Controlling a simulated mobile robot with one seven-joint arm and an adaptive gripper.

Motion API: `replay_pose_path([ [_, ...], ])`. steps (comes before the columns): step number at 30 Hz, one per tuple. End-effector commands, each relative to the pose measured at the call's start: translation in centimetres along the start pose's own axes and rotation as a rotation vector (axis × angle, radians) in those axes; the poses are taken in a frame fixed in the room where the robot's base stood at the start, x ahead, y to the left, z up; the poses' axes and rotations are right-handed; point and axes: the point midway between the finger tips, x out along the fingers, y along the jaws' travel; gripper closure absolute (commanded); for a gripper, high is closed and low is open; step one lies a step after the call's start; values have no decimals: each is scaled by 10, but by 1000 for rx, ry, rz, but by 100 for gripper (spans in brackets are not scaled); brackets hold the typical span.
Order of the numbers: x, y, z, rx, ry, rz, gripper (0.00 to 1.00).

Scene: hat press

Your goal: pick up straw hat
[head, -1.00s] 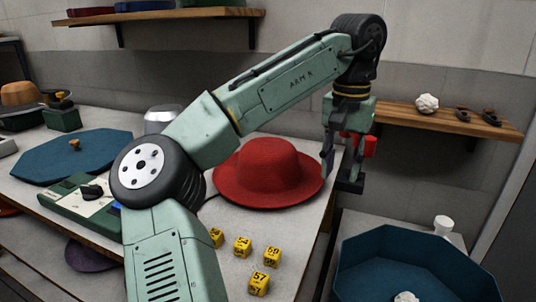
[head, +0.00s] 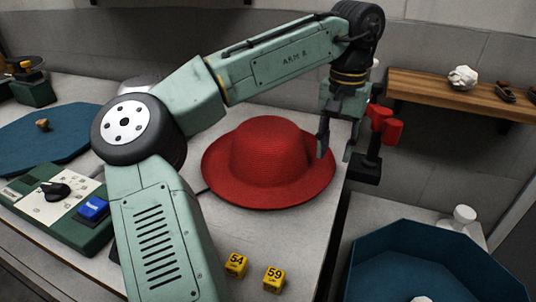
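A red wide-brimmed hat (head: 268,150) with a finely ribbed, woven-looking surface sits crown up on the pale worktop (head: 215,215). It is the only brimmed hat clearly in view. My gripper (head: 336,150) points down at the right side of the brim. Its fingers are apart; the left one overlaps the brim in the picture, and the other stands just right of it. I cannot tell whether either finger touches the brim. Part of the right brim edge is hidden behind the fingers.
Numbered yellow cubes (head: 236,265) lie in front of the hat. A control box (head: 60,205) with a blue button and a blue octagonal board (head: 30,140) are at left. A wooden shelf (head: 440,92) is behind my gripper. A blue octagonal tray (head: 372,240) is lower right.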

Motion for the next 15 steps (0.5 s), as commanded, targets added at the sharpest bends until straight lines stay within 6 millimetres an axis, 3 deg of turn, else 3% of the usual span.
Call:
replay_pose_path([
  [9, 42, 3, 7, -1, -2, -2, 67],
  [15, 49, 4, 7, 0, 0, -1, 67],
])
